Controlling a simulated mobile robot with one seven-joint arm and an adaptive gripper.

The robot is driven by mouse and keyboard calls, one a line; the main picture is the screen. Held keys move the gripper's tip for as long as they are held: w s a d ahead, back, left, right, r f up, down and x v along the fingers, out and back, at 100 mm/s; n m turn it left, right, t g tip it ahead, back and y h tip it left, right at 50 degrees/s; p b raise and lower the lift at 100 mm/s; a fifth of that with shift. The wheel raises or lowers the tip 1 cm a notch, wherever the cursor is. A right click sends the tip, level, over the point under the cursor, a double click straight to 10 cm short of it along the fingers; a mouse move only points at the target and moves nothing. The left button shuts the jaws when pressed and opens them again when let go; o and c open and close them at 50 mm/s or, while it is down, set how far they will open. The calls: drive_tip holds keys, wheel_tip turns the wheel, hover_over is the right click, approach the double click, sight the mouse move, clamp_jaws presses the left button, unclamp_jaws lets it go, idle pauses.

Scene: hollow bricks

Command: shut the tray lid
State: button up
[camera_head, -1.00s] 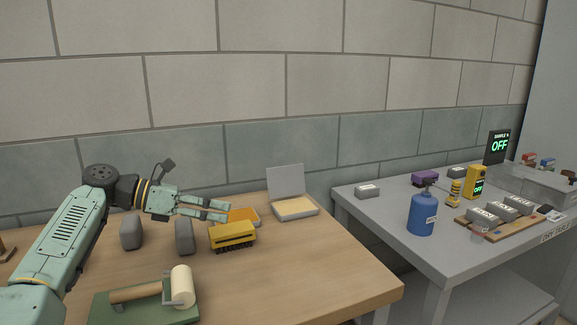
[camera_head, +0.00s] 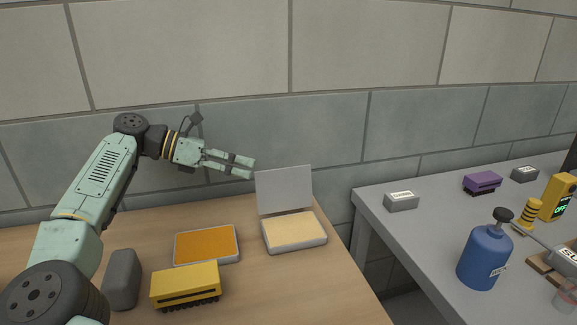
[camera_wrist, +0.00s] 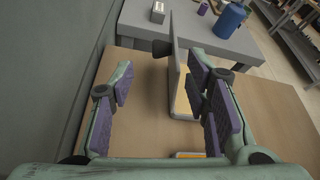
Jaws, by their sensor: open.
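The tray (camera_head: 296,243) stands on the wooden table with a pale cream inside. Its grey lid (camera_head: 284,189) is raised upright along the tray's back edge, so the tray is open. My gripper (camera_head: 252,168) is open and empty, in the air just left of the lid's upper left edge. In the wrist view, the lid (camera_wrist: 176,66) shows nearly edge-on ahead, between the purple-padded fingers of my gripper (camera_wrist: 163,82). The tray (camera_wrist: 182,105) is partly hidden behind the lid and right finger. I cannot tell whether any finger touches the lid.
An orange-filled tray (camera_head: 205,245) lies left of the open tray. A yellow brush-like block (camera_head: 186,286) and a grey block (camera_head: 122,280) stand nearer. The stone wall (camera_head: 330,130) is close behind. A grey table (camera_head: 425,235) with a blue bottle (camera_head: 485,257) is at right.

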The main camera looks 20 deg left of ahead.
sight(281, 174)
drive_tip(key=p+x, duration=0.2)
drive_tip(key=x, duration=0.7)
drive_tip(key=shift+s+d+r+p, duration=0.1)
drive_tip(key=shift+d+r+p, duration=0.1)
drive_tip(key=shift+p, duration=0.1)
drive_tip(key=shift+w+d+f, duration=0.3)
drive_tip(key=shift+d+f, duration=0.1)
drive_tip(key=shift+c, duration=0.5)
drive_tip(key=shift+r, duration=0.1)
clamp_jaws()
drive_tip(key=shift+a, duration=0.1)
